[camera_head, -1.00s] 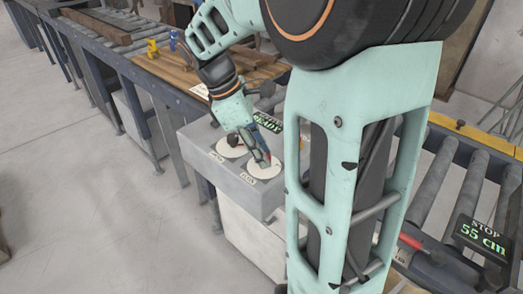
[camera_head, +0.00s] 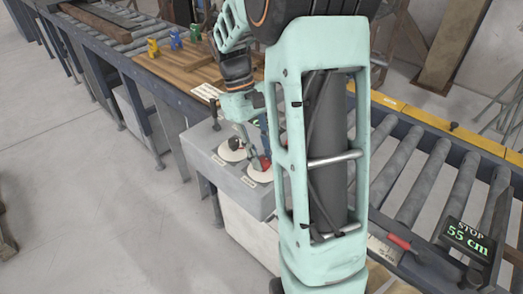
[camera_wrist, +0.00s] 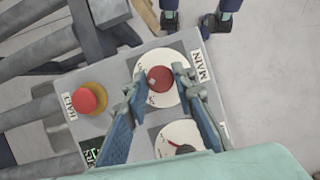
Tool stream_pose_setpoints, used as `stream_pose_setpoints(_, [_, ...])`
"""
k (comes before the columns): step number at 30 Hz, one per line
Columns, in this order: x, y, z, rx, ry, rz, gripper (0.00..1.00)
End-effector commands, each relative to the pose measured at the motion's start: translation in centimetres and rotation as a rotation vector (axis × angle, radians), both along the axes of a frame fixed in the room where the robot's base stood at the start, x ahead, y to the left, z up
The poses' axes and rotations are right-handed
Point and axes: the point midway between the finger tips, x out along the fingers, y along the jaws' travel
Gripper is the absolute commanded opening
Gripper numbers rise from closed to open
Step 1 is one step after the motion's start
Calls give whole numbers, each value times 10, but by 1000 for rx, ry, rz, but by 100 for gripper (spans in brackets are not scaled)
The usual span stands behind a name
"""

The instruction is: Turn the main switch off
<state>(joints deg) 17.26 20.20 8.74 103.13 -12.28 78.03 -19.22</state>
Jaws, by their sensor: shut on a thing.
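The main switch is a red round knob (camera_wrist: 160,79) on a white dial (camera_wrist: 158,100), beside a label reading MAIN (camera_wrist: 201,66). In the head view the red knob (camera_head: 264,162) shows at the right of the grey control box (camera_head: 245,190). My gripper (camera_wrist: 158,80) has its two fingers on either side of the knob and is shut on it. The knob has a small pale mark near its left edge. In the head view my gripper (camera_head: 253,150) reaches down to the box, and my arm hides part of it.
A second dial with a dark knob (camera_wrist: 183,150) sits close beside the main one. A red button on a yellow base (camera_wrist: 88,98) sits across the panel. Roller conveyors (camera_head: 430,180) and a wooden board with small coloured figures (camera_head: 175,70) are nearby.

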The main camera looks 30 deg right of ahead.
Motion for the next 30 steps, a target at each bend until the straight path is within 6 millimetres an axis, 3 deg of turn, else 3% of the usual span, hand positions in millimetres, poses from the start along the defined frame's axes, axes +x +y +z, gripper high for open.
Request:
stream_pose_setpoints(15, [0, -3, 1, 0, 2, -470, 0])
stream_pose_setpoints(30, [-1, -4, -1, 0, 1, -704, 0])
